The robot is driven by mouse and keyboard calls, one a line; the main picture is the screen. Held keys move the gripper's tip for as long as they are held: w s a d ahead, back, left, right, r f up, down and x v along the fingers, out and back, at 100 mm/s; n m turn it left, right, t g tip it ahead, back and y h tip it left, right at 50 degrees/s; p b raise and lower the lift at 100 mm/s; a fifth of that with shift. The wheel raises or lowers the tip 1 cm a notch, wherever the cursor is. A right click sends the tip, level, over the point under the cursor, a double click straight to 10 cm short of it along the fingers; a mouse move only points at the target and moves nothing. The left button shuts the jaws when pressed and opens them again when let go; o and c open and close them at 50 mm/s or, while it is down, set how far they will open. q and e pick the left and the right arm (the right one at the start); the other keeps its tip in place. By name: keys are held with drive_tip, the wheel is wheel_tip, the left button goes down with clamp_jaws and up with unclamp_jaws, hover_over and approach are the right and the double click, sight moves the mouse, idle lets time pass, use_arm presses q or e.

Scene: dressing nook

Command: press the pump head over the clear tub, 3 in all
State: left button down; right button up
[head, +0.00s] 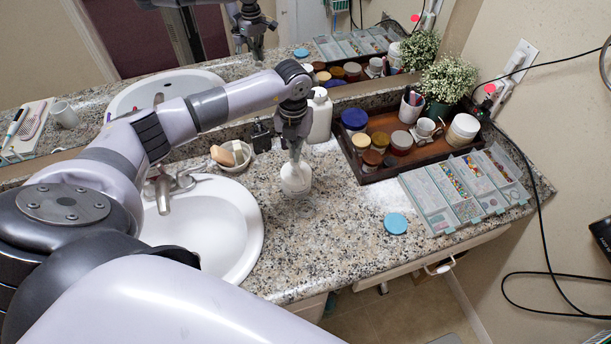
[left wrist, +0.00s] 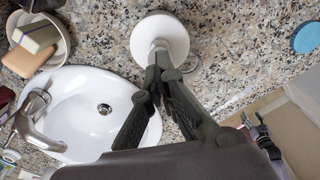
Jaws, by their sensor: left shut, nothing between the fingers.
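A white round pump bottle (head: 295,181) stands on the granite counter to the right of the sink. My left gripper (head: 295,158) points down at its top, fingers shut and empty; the fingertips are at the pump head, and I cannot tell whether they press it. In the left wrist view the bottle (left wrist: 160,32) is a white disc, and the shut fingertips (left wrist: 158,58) cover part of the pump head. A faint clear tub (head: 305,208) is on the counter just in front of the bottle; its contents cannot be made out. My right gripper is not identifiable.
The sink (head: 215,225) is left of the bottle, with a soap dish (head: 232,156) behind. A taller white bottle (head: 320,116) stands behind the gripper. A wooden tray (head: 372,176) of jars, bead organizers (head: 430,202) and a blue lid (head: 396,223) are to the right.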

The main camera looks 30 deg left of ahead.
use_arm(q)
drive_tip(key=shift+r, duration=0.1)
idle(0.4)
wheel_tip(320, 180, up, 6)
drive_tip(key=p, duration=0.4)
idle(0.6)
